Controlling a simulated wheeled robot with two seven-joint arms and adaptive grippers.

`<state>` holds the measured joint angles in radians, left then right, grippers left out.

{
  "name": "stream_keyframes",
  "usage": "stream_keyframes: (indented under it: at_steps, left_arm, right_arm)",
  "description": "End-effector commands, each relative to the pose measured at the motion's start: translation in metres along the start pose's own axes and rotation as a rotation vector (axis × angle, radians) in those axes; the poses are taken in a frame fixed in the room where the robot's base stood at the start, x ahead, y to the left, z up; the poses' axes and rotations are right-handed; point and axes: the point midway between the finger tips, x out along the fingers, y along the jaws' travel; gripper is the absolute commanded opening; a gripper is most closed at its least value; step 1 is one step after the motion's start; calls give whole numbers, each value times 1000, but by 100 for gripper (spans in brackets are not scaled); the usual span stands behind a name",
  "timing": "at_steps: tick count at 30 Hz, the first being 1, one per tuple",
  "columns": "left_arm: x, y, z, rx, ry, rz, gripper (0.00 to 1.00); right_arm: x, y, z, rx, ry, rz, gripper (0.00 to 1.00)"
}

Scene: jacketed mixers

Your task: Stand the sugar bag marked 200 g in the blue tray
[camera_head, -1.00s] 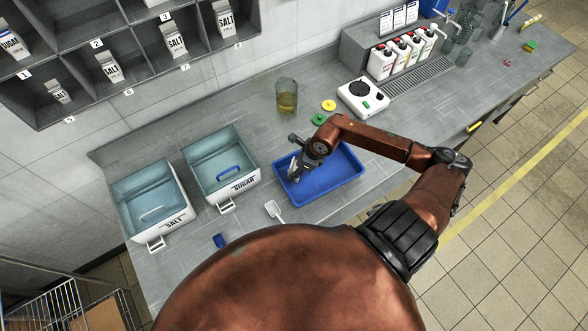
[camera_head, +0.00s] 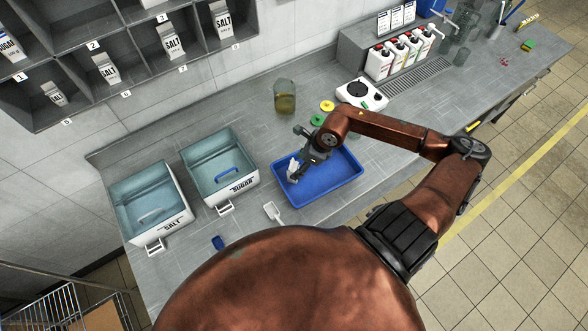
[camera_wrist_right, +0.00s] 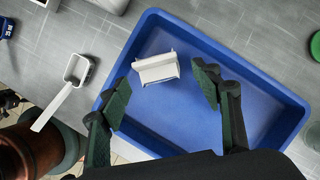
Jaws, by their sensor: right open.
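The blue tray (camera_head: 335,187) lies on the grey counter. A small white bag (camera_head: 292,170) is in its left part and looks upright; no marking is readable on it. In the right wrist view the bag (camera_wrist_right: 157,69) shows its folded top, near the tray's far-left corner. My right gripper (camera_head: 301,160) is over the tray beside the bag. In the wrist view its fingers (camera_wrist_right: 164,78) are spread wide, with a gap between each finger and the bag. My left gripper is not in view.
Left of the tray are the SUGAR bin (camera_head: 232,186), the SALT bin (camera_head: 168,222) and a white scoop (camera_head: 273,212). A glass beaker (camera_head: 285,97) and a hot plate (camera_head: 360,95) stand behind. Bags marked SALT fill several cubbies (camera_head: 148,98) on the wall.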

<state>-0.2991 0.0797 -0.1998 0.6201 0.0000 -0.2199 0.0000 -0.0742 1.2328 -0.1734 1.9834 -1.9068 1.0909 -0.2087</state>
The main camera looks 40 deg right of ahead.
Motion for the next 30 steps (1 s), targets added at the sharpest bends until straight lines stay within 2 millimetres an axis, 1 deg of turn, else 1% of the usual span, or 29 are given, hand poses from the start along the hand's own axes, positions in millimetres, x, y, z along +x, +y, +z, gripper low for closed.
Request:
stream_keyframes:
  at_steps: [1, 3, 6, 9, 12, 30]
  left_arm:
    - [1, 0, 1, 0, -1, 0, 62]
    - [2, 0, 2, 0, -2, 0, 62]
    - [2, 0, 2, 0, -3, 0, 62]
    - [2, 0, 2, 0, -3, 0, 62]
    - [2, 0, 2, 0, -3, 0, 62]
    - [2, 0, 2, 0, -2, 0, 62]
  right_arm:
    - [-11, -1, -2, -3, 4, -3, 58]
    - [-24, -1, -2, -2, 5, -3, 58]
    - [-40, 0, -2, -1, 5, -1, 58]
    - [-51, 0, -2, 0, 4, -1, 58]
    - [-58, 0, -1, 0, 2, 1, 58]
    - [-60, 0, 0, 1, 1, 1, 58]
